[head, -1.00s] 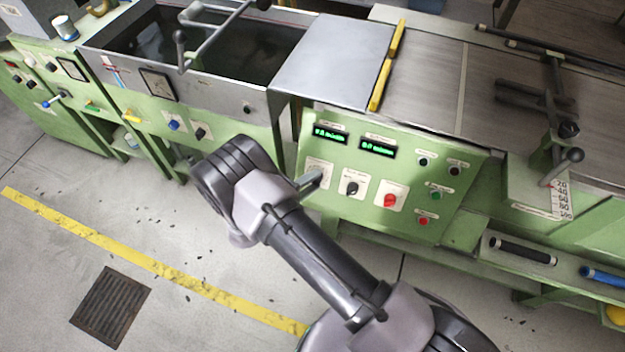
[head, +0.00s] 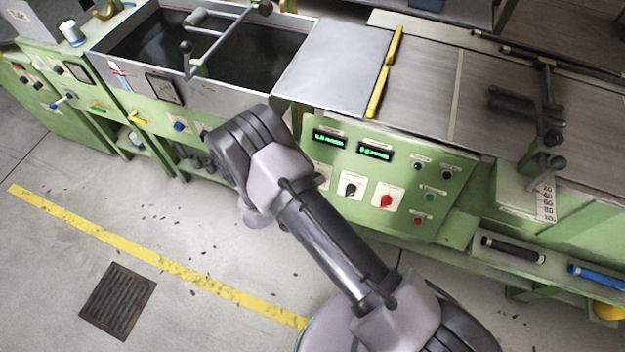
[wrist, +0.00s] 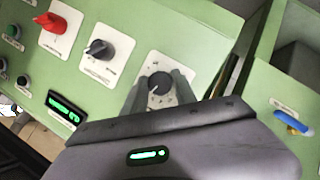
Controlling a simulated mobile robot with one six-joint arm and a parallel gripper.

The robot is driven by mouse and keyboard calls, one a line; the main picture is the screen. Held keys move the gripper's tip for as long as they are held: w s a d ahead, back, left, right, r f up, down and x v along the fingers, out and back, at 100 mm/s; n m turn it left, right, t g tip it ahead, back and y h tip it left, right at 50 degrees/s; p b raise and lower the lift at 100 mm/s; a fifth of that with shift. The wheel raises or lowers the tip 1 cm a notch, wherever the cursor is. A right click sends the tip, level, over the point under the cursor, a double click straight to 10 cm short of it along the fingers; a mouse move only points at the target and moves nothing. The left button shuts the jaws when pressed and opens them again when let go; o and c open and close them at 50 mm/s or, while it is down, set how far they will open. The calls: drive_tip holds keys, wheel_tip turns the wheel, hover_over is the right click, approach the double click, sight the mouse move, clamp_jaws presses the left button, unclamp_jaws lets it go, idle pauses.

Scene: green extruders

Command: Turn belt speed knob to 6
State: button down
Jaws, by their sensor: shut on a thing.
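In the wrist view a dark round knob (wrist: 158,82) on a white plate sits between the two grey fingers of my gripper (wrist: 160,91). The fingers are shut on the knob's sides. Its pointer and most of its scale are covered or too small to read. In the head view this is the leftmost dial of the green control panel (head: 394,222); my wrist covers most of its plate (head: 323,172). The panel's lettering is too blurred to read, so I cannot tell the dial's name or setting.
Beside the held knob are a black knob (head: 350,190) and a red knob (head: 386,201). Two green-lit displays (head: 329,139) are above them, and several small buttons are at the right. A water tank (head: 240,50) stands at the left.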

drive_tip(key=shift+r+m+y+p, duration=0.1)
drive_tip(key=shift+m+y+p, duration=0.25)
drive_tip(key=shift+m, duration=0.55)
drive_tip(key=c, duration=1)
unclamp_jaws()
drive_tip(key=p+v, duration=0.5)
drive_tip(key=v, duration=1.2)
drive_tip(key=shift+r, duration=0.3)
drive_tip(key=shift+w, duration=0.1)
